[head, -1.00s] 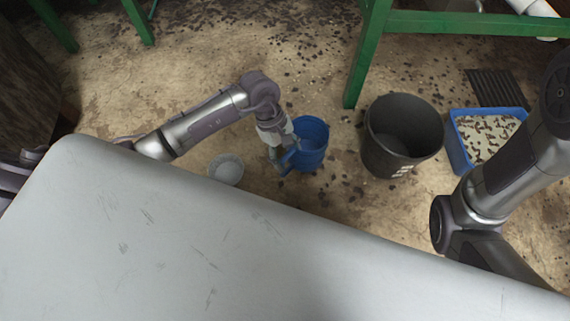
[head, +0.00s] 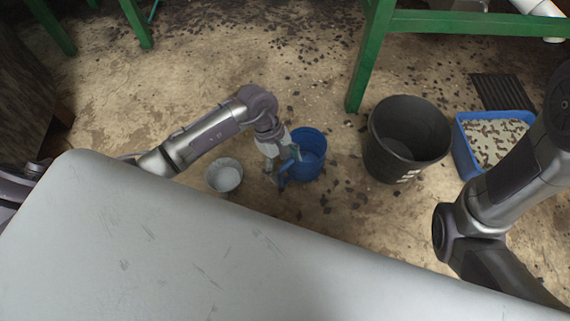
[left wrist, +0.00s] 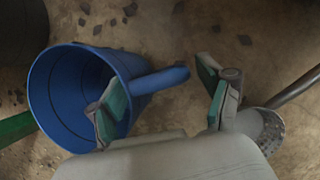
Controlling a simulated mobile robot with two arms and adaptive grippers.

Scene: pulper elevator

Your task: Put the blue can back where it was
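The blue can (head: 312,143) stands on the dirty floor, its open mouth facing up. In the left wrist view the blue can (left wrist: 42,90) is at the left, with its tube-like handle (left wrist: 160,80) pointing right. My left gripper (head: 283,164) is at the left side of the can. In the left wrist view its fingers (left wrist: 165,98) are spread wide apart with the handle between or just beyond them, and neither finger visibly grips it. One finger overlaps the can's rim in the picture; contact cannot be told. My right gripper is out of view; only my right arm shows.
A blue tray (head: 463,151) with pale contents is farther right. A green frame leg (head: 369,60) stands behind. A grey surface (head: 150,250) fills the foreground.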

